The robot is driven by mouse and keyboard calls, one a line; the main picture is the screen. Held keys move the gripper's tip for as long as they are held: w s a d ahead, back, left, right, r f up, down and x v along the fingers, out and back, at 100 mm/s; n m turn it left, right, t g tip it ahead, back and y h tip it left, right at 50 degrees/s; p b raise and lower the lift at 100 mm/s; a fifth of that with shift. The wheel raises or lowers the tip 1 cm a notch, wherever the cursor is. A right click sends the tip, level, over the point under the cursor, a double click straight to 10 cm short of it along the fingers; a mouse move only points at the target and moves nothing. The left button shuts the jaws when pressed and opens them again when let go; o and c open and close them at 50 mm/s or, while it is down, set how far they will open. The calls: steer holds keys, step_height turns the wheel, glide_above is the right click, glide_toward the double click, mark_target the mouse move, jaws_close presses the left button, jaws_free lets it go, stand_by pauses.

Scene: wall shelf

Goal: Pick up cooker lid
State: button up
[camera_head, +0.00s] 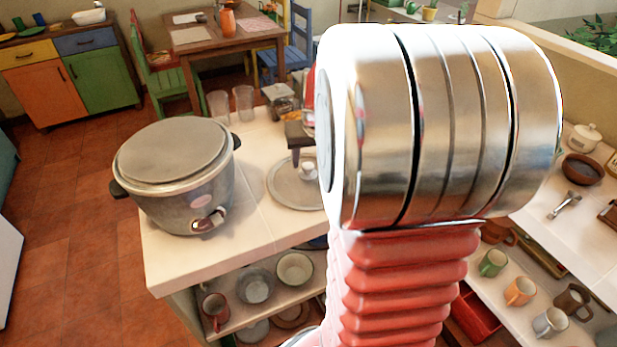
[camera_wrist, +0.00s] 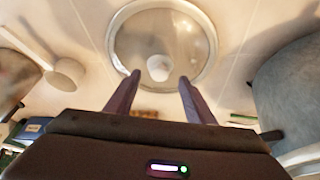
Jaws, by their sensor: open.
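The cooker lid (camera_head: 287,190) is a round, see-through disc with a metal rim and a small pale knob (camera_head: 308,171). It lies on the white counter just right of the cooker, and my arm hides its right part. In the wrist view the lid (camera_wrist: 133,40) is at the top middle, with its knob (camera_wrist: 158,68) between and beyond my fingertips. My gripper (camera_wrist: 159,76) is open and empty, its two fingers apart on either side of the knob's line. In the head view only a dark part of my gripper (camera_head: 300,135) shows above the lid.
The grey cooker (camera_head: 185,190) stands left of the lid, with a flat grey top; its side shows in the wrist view (camera_wrist: 290,95). Two glasses (camera_head: 243,103) stand behind. A spoon (camera_wrist: 62,72) lies left of the lid in the wrist view. Bowls and mugs (camera_head: 295,268) fill the lower shelf.

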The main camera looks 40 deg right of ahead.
mark_target(309, 167)
steer(key=shift+x, duration=2.2)
steer(key=shift+s, duration=0.1)
steer(key=shift+c, duration=0.5)
jaws_close()
